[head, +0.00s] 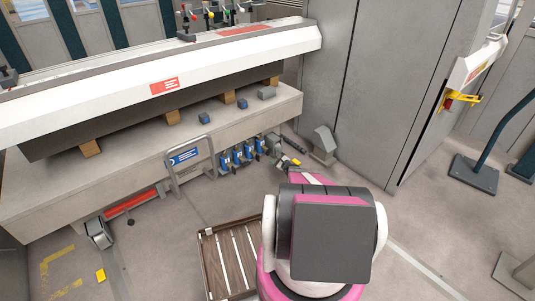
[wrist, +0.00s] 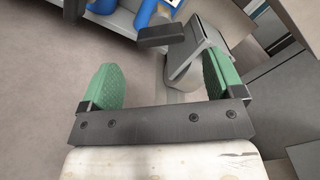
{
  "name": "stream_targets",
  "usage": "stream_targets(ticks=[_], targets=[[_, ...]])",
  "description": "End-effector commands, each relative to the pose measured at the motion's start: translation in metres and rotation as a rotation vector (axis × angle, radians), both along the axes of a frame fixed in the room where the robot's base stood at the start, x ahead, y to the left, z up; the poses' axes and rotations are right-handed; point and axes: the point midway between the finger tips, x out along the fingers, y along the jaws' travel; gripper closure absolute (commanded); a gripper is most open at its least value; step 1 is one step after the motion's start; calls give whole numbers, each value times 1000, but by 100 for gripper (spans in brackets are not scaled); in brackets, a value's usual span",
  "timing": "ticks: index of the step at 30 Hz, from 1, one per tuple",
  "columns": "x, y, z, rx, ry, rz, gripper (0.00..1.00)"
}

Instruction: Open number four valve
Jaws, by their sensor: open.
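Several blue valves stand in a row at the foot of the panel bender in the head view; the rightmost blue valve (head: 259,146) sits nearest my gripper. No numbers can be read on them, so I cannot tell which is number four. Blue valve parts (wrist: 147,12) show at the top edge of the wrist view, cut off by the frame. My gripper (wrist: 164,82) is open and empty, its two green finger pads spread apart, with the blue parts beyond them. In the head view my arm largely hides the gripper.
A dark bar (head: 293,144) sticks out right of the valves; a dark block (wrist: 160,35) lies just beyond my fingers. A grey sloped-top stand (head: 323,143) is close on the right, and a wooden pallet (head: 213,262) lies in front.

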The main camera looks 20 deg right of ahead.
Motion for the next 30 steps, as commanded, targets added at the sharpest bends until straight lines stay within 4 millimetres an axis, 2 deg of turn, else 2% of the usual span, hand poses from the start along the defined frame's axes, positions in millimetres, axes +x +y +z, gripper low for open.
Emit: stream_targets(ticks=[6, 12, 16, 23, 26, 27, 28, 30], targets=[[39, 13, -2, -1, 0, 2, 13], [66, 23, -1, -1, -1, 1, 13], [72, 26, -1, -1, 0, 0, 13], [72, 26, 0, -1, 0, 0, 13], [72, 26, 0, -1, 0, 0, 42], [72, 26, 0, -1, 0, 1, 55], [72, 26, 0, -1, 0, 1, 62], [72, 26, 0, -1, 0, 1, 62]])
